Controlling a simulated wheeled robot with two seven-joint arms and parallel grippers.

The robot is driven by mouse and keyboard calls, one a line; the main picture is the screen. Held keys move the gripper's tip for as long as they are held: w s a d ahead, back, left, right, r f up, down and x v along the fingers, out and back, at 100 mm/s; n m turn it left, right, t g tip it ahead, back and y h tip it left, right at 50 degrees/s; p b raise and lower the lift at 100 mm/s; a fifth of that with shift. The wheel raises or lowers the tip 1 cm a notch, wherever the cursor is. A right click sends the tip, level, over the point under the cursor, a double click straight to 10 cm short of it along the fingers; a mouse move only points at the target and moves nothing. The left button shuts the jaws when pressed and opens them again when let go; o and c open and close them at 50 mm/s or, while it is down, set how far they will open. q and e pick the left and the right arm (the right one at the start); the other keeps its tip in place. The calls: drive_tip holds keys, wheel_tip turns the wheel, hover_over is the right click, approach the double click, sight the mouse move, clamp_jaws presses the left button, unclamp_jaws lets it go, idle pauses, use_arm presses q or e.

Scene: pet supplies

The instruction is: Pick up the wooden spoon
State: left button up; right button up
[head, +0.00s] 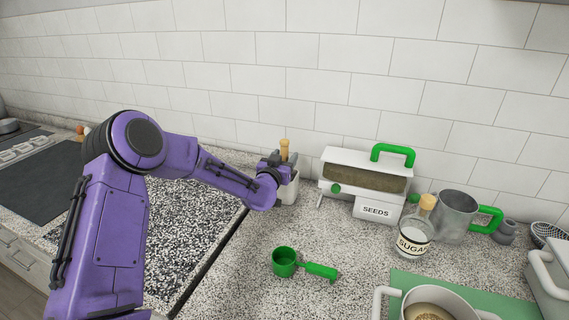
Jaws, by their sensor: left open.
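A light wooden piece (284,147), which looks like the top of the wooden spoon's handle, stands upright at the back of the counter. Its lower part is hidden behind my left gripper. My left gripper (281,161) is open, with its fingers close around or beside the wood; I cannot tell if they touch it. A pale holder (290,192) shows below the gripper, partly covered by it. My right gripper is not in view.
A white seeds dispenser (377,207) with a green handle stands right of the gripper. A sugar jar (415,237), a metal mug (457,214), and a pot (437,296) on a green mat (506,301) are further right. A green scoop (285,262) lies in front.

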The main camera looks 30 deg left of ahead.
use_arm(q)
clamp_jaws()
